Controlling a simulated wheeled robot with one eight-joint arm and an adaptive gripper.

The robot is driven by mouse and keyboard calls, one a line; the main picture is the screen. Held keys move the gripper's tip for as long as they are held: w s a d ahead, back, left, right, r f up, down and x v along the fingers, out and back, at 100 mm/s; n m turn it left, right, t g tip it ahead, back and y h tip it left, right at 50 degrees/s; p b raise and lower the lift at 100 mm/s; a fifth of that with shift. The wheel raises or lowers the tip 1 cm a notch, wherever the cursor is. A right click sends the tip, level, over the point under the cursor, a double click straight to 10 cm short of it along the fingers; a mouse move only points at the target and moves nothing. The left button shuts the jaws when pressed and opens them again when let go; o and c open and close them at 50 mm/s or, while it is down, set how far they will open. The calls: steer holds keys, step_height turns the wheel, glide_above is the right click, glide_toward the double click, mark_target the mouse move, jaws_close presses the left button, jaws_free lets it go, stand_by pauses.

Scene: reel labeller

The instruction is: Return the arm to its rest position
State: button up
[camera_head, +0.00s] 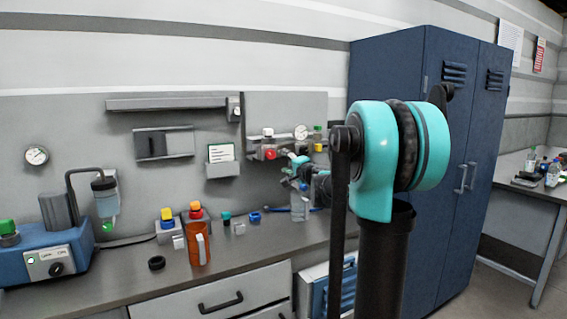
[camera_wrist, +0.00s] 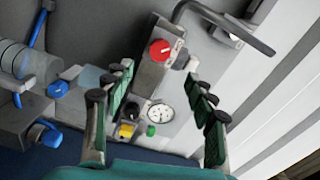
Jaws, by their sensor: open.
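My gripper (camera_wrist: 160,72) is open and empty in the wrist view, with its two green-padded fingers spread apart. Between and beyond them is a grey panel with a red knob (camera_wrist: 160,50), a round gauge (camera_wrist: 160,117) and yellow and green buttons. No contact with the panel is visible. In the head view my arm reaches out over the bench, its large teal joint in front of the blue cabinet. My gripper (camera_head: 290,164) is partly visible there, just below the wall panel, and partly hidden by my own arm.
A tall blue cabinet (camera_head: 455,120) stands right behind my arm. Another table (camera_head: 530,205) is at far right.

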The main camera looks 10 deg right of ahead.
steer(key=s+a+f+n+g, duration=0.4)
steer(key=s+f+n, duration=0.1)
steer(key=s+f, duration=0.55)
steer(key=s+a+f+n+g, duration=0.4)
steer(key=s+a+f, duration=0.1)
steer(key=s+f, duration=0.6)
steer(key=s+d+f+n+g+h, duration=0.1)
steer(key=s+d+f+g+h, duration=0.1)
steer(key=s+d+f, duration=0.2)
steer(key=s+d+f+n+g+h, duration=0.2)
steer(key=s+d+f, duration=0.3)
steer(key=s+f, duration=0.6)
steer(key=s+g+h, duration=0.1)
steer(key=s, duration=0.6)
steer(key=shift+s+d+h, duration=0.15)
steer(key=shift+s+h, duration=0.1)
steer(key=shift+h, duration=0.05)
